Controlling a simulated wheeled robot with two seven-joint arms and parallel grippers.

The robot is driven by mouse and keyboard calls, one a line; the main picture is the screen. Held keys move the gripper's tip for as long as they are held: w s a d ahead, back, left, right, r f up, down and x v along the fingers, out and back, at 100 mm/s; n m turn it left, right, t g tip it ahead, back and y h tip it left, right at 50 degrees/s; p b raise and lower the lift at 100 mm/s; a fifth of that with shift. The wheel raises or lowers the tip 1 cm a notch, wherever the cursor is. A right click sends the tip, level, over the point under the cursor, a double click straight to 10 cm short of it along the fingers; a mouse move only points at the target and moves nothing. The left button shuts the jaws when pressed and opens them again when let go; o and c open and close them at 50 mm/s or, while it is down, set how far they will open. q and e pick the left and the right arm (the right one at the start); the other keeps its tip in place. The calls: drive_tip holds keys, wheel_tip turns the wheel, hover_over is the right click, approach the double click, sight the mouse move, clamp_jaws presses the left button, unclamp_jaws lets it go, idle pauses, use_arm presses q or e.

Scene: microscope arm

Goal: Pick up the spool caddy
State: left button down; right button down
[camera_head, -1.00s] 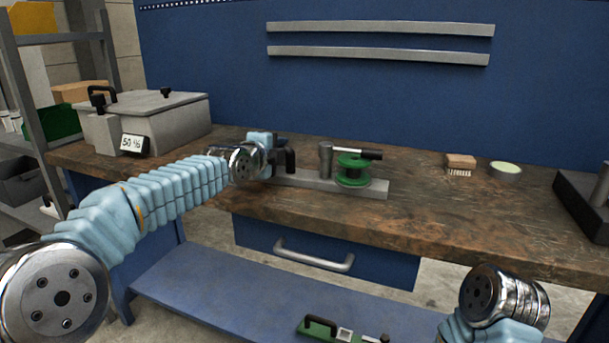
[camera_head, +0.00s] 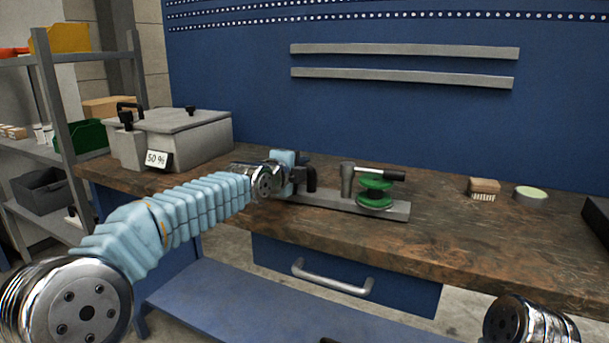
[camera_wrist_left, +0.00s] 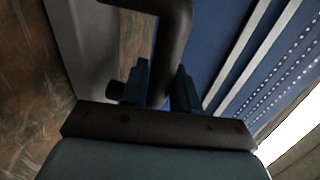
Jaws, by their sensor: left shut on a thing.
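The spool caddy is a long grey bar (camera_head: 398,211) with a green spool (camera_head: 375,190), an upright grey post, a short black-ended rod and a black handle (camera_head: 311,180) at its left end. It appears to rest on the bench in the head view. My left gripper (camera_head: 302,175) is at this left end. In the left wrist view, the fingers of my left gripper (camera_wrist_left: 162,88) are shut around the black handle (camera_wrist_left: 171,40). My chrome wrist partly hides the caddy's left end in the head view. My right gripper is out of view; only part of that arm shows at the lower right.
The brown workbench (camera_head: 450,240) has free room right of the caddy. A brush (camera_head: 484,186) and a round tin (camera_head: 530,193) lie further right. A lidded grey box (camera_head: 185,138) with a "50 %" label stands behind my left arm. A blue wall is behind, shelves at left.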

use_arm(q)
drive_tip(key=shift+r, duration=0.65)
drive_tip(key=s+d+r+b, duration=0.1)
drive_tip(key=s+r+b, duration=0.1)
drive_tip(key=s+r, duration=0.9)
drive_tip(key=s, duration=0.3)
drive_tip(key=shift+r+b, duration=0.2)
drive_tip(key=shift+b, duration=0.1)
drive_tip(key=shift+w+a+f+p, duration=0.15)
drive_tip(key=shift+w+f+p, duration=0.4)
drive_tip(key=shift+w+f, duration=1.6)
drive_tip(key=shift+w+a+f+p, duration=0.15)
drive_tip(key=shift+w+f+p, duration=0.45)
drive_tip(key=shift+w+f, duration=1.5)
drive_tip(key=shift+w+a+f+p, duration=0.15)
drive_tip(key=shift+w+f+p, duration=0.4)
drive_tip(key=shift+w+f, duration=1.6)
drive_tip(key=shift+w+r, duration=0.6)
drive_tip(key=shift+f+b, duration=0.4)
drive_tip(key=shift+f, duration=0.1)
